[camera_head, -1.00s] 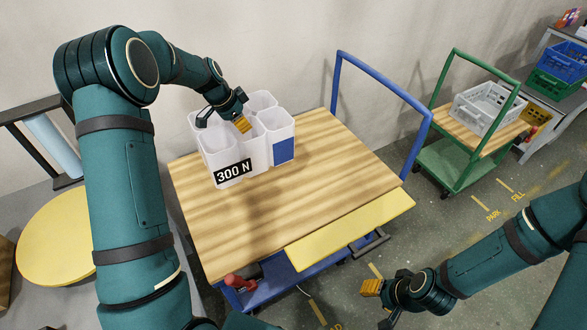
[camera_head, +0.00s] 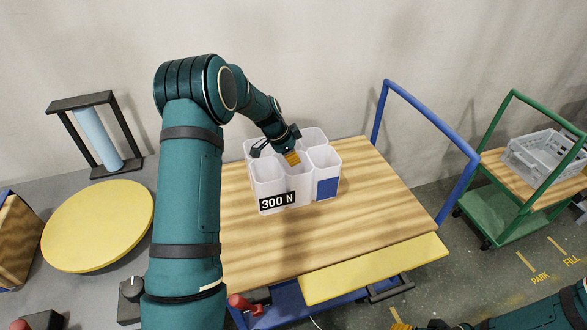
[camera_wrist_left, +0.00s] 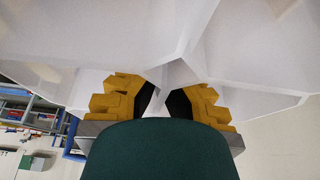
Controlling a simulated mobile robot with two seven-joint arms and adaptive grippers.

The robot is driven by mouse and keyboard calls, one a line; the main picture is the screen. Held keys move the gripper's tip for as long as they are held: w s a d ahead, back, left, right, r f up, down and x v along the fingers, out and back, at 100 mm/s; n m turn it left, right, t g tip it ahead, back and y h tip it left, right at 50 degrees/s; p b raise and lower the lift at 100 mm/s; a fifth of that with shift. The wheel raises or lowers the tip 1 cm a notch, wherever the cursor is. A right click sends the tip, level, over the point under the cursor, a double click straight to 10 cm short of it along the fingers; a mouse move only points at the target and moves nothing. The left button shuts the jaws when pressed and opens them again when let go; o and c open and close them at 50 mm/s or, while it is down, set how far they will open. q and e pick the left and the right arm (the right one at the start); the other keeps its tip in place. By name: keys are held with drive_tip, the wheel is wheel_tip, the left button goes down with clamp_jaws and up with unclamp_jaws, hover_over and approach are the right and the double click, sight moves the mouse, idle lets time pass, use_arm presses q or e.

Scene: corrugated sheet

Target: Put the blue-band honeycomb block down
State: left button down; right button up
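The blue-band honeycomb block (camera_head: 297,184) is a cluster of white open-topped cells. It has a black "300 N" label on its front and a blue patch on its right cell. It is upright over the wooden top of the blue cart (camera_head: 350,220); I cannot tell whether its base touches the wood. My left gripper (camera_head: 278,156) reaches down among the cells. In the left wrist view its yellow fingers (camera_wrist_left: 160,103) close on a white cell wall from both sides. My right gripper (camera_head: 398,327) barely shows at the bottom edge, its fingers mostly cut off.
A yellow flap (camera_head: 375,268) edges the cart's front, and a blue handle (camera_head: 440,118) rises at its right. A grey bench at left carries a yellow disc (camera_head: 97,226) and a black frame with a pale blue cylinder (camera_head: 98,138). A green cart with a grey crate (camera_head: 545,155) stands right.

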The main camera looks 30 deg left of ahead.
sight(291, 169)
use_arm(q)
drive_tip(key=shift+f+b, duration=0.3)
drive_tip(key=shift+f, duration=1.45)
drive_tip(key=c, duration=1.1)
unclamp_jaws()
drive_tip(key=shift+f, duration=0.1)
drive_tip(key=shift+c, duration=0.2)
